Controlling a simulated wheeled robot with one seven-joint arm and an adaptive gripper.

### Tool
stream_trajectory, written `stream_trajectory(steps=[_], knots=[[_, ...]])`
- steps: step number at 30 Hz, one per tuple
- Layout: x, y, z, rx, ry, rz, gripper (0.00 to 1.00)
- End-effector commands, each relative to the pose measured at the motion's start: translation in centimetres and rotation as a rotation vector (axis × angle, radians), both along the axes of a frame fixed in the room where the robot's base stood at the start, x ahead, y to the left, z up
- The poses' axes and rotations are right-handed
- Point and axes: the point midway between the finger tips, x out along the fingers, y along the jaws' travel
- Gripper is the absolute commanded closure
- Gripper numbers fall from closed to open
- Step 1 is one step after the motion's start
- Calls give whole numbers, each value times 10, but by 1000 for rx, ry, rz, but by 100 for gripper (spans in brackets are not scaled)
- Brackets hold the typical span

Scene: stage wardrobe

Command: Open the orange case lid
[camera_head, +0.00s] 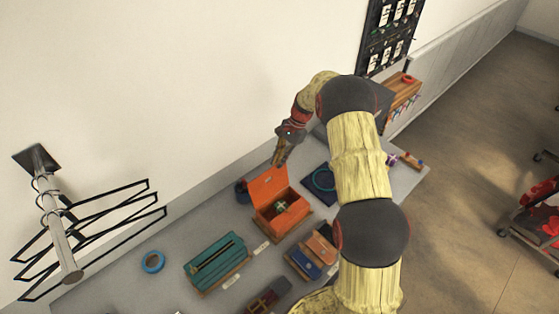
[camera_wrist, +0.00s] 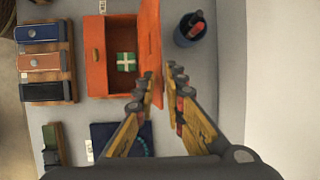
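The orange case (camera_head: 277,222) stands on the grey table with its lid (camera_head: 268,186) raised at the back. A small green package with a white cross (camera_head: 281,205) lies inside. In the wrist view the case (camera_wrist: 98,70) is left of centre, its lid (camera_wrist: 150,40) stands up along its right side, and the package (camera_wrist: 126,62) shows inside. My gripper (camera_head: 280,158) is just above the lid's top edge. In the wrist view its fingers (camera_wrist: 161,75) are apart, with the lid's near end partly behind the left finger. Whether they touch the lid is unclear.
A dark blue cup (camera_wrist: 190,30) stands behind the lid. A teal case (camera_head: 215,262) and a rack of small boxes (camera_head: 313,252) stand near the orange case. A dark mat with a ring (camera_head: 318,186) lies to the right. The wall is close behind.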

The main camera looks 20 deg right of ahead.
Motion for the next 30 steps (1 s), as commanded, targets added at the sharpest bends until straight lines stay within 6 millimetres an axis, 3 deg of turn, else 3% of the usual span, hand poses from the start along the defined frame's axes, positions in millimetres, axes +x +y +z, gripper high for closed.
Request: stream_trajectory(steps=[10,24,30], knots=[[2,-5,10,-1,-3,-1,89],[6,-39,90,-1,-2,-1,89],[6,-46,107,-1,0,-1,89]])
